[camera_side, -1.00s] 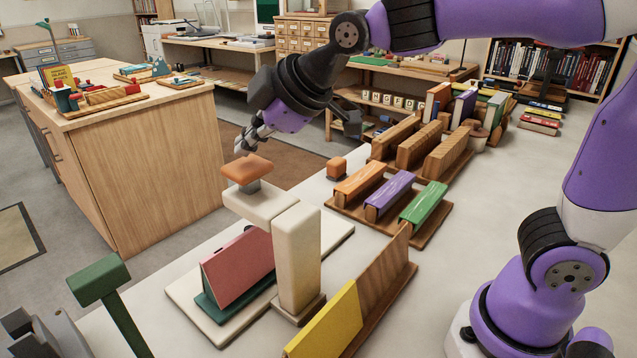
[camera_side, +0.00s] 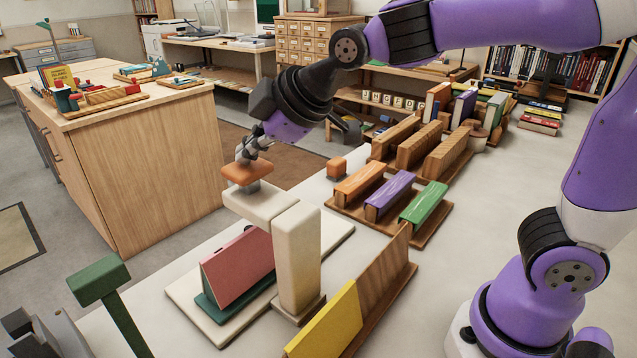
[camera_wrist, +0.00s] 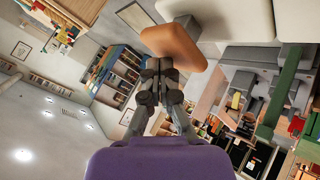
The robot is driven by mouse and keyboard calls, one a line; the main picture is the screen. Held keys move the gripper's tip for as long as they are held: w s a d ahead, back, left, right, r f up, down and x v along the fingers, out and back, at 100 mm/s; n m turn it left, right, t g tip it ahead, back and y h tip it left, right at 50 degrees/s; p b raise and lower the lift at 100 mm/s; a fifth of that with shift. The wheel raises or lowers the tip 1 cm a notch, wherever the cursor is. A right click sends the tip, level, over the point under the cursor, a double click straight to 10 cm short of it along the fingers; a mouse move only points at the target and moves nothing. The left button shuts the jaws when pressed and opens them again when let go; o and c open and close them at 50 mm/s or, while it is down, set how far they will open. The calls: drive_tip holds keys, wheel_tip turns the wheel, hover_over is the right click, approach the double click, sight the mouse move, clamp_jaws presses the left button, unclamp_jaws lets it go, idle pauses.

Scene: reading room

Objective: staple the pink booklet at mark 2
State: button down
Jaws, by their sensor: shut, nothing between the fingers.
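The pink booklet (camera_side: 237,267) leans tent-like on a green saddle (camera_side: 212,312) on the cream base plate (camera_side: 330,240), under the head of the cream stapler (camera_side: 297,255). The stapler's orange press pad (camera_side: 247,172) tops its arm; the pad also shows in the wrist view (camera_wrist: 172,46). My gripper (camera_side: 243,157) is shut and empty, its fingertips at the top of the orange pad; touching or just short of it, I cannot tell. In the wrist view the fingertips (camera_wrist: 160,66) overlap the pad's edge. The marks on the booklet are not readable.
A yellow booklet (camera_side: 330,325) stands on a wooden holder right of the stapler. Orange, purple and green booklets (camera_side: 390,195) sit on a wooden rack behind. A small orange block (camera_side: 337,167) lies near the table edge. A green post (camera_side: 98,280) rises at front left.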

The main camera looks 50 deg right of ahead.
sight(253, 166)
drive_tip(key=shift+f, duration=1)
idle(0.5)
drive_tip(key=shift+r, duration=1.7)
drive_tip(key=shift+r, duration=2.5)
drive_tip(key=s+d+f+m+g+h, duration=0.1)
drive_tip(key=s+d+f+m, duration=0.4)
drive_tip(key=s, duration=0.3)
drive_tip(key=s+d+f+m+g+h, duration=0.1)
drive_tip(key=s+d+f+m+g, duration=0.1)
drive_tip(key=s+d+f+m, duration=0.2)
drive_tip(key=s+f+m, duration=0.2)
drive_tip(key=s, duration=0.2)
drive_tip(key=shift+d+f, duration=0.25)
drive_tip(key=shift+d, duration=0.1)
